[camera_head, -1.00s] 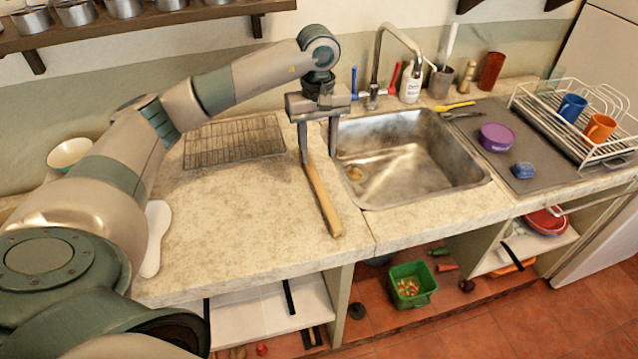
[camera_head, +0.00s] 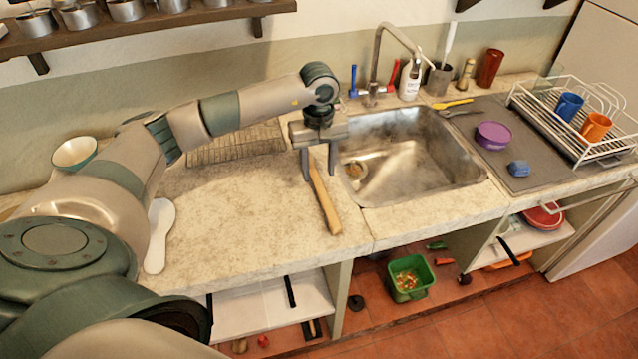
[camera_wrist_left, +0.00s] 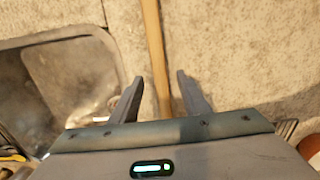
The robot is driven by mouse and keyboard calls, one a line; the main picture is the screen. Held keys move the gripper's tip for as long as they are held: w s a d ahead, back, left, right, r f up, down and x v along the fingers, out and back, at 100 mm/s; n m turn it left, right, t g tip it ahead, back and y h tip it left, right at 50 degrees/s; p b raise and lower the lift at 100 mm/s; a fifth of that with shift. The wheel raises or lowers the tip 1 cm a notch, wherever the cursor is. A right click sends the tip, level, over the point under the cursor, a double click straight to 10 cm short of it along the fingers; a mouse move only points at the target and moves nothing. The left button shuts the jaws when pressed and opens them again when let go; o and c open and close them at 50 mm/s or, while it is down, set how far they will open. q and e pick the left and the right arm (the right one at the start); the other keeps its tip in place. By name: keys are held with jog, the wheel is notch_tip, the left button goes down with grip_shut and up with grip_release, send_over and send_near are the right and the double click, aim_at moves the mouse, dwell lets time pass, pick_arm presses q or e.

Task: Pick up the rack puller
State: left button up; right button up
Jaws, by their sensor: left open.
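The rack puller is a long wooden stick (camera_head: 325,203) lying on the counter just left of the sink, its near end close to the counter's front edge. My left gripper (camera_head: 319,176) is open above its far end, fingers pointing down. In the left wrist view the stick (camera_wrist_left: 154,50) runs between the two open fingers (camera_wrist_left: 158,92), nearer the right-hand one in its lower part. The far end of the stick is hidden by the gripper. I cannot tell whether the fingers touch the counter. My right gripper is not in view.
A metal sink (camera_head: 410,160) lies directly right of the stick. A wire rack (camera_head: 235,143) is on the counter behind my left arm. A white spoon rest (camera_head: 158,235) and a bowl (camera_head: 75,152) are at the left. The counter's middle (camera_head: 240,215) is clear.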

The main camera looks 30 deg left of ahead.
aim_at(319, 184)
pick_arm(q)
notch_tip(319, 184, down, 3)
jog(key=shift+s+d+r+p, duration=0.1)
jog(key=shift+p, duration=0.75)
jog(key=shift+f, duration=0.5)
grip_shut()
